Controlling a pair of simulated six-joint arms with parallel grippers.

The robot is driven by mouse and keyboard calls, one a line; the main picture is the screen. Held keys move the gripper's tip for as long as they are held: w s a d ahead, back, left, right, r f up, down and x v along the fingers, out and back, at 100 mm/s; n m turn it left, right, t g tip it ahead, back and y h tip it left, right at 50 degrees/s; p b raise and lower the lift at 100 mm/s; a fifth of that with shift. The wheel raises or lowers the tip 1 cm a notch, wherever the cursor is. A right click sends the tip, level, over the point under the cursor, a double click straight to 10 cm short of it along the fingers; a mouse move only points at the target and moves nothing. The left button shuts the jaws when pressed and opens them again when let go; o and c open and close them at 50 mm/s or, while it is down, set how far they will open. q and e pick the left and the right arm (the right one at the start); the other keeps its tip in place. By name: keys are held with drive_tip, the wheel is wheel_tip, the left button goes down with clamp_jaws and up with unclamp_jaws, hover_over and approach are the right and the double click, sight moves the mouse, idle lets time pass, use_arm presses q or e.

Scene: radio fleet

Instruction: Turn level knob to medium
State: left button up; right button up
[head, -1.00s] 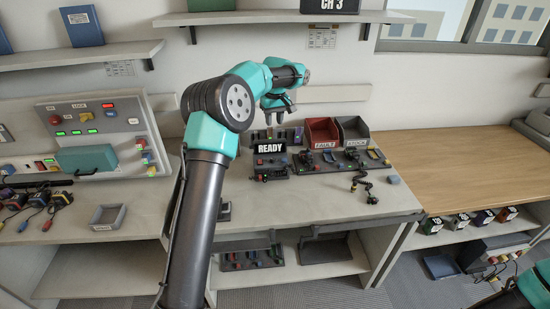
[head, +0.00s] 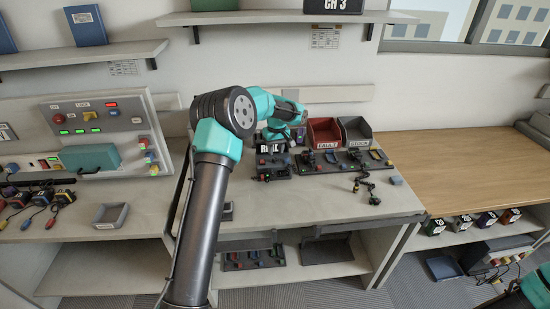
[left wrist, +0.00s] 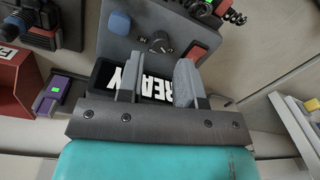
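A dark round knob (left wrist: 158,44) with a pale pointer mark is on a grey device, just beyond my fingertips in the left wrist view. Its setting and label are too small to read. My left gripper (left wrist: 155,72) is open, its two grey fingers apart with nothing gripped. The black READY sign (left wrist: 150,82) shows behind and between the fingers. In the head view my left gripper (head: 275,134) hangs over the device and partly covers the READY sign (head: 268,148); the knob cannot be made out there. My right gripper does not show.
A blue knob (left wrist: 118,23) and a red switch (left wrist: 190,54) flank the dark knob. Red FAULT (head: 325,132) and grey STOCK (head: 357,130) bins stand to the right. The wooden table (head: 470,165) is largely clear.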

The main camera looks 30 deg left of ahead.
sight(275, 159)
use_arm(q)
drive_tip(key=shift+f, duration=2.1)
drive_tip(key=shift+c, duration=0.2)
clamp_jaws()
